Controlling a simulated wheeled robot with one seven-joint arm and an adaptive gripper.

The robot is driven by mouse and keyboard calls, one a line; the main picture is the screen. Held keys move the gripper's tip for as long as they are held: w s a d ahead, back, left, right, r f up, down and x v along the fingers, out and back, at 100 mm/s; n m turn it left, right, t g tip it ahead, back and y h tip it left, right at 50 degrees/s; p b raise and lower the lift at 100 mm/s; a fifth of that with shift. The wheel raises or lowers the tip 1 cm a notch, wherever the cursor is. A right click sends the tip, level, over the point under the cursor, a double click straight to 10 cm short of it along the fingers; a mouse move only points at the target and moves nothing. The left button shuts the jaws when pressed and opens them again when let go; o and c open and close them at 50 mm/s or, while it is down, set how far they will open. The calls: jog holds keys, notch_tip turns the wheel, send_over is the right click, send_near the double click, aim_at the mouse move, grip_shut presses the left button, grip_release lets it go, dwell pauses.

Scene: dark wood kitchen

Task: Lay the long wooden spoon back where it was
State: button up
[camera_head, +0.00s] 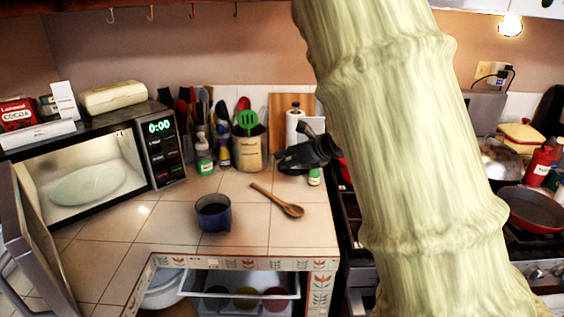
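The long wooden spoon (275,200) lies on the tiled counter (120,235). Its bowl points to the lower right and its handle to the upper left. It lies to the right of a dark blue mug (213,213), apart from it. Nothing holds the spoon. A dark jointed shape juts out from behind a large pale column at the counter's back right. It may be my gripper, but its fingers are not clear. It is above and beyond the spoon, not touching it.
The pale, bamboo-like column (400,150) blocks much of the right side. A crock of utensils (248,152) stands at the back. An open microwave (160,150) with a plate (87,184) inside is at left. An open drawer (240,285) juts out below the counter.

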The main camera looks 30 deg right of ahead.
jog(key=v, duration=0.6)
jog(key=shift+s+b, duration=0.2)
jog(key=shift+b, duration=0.2)
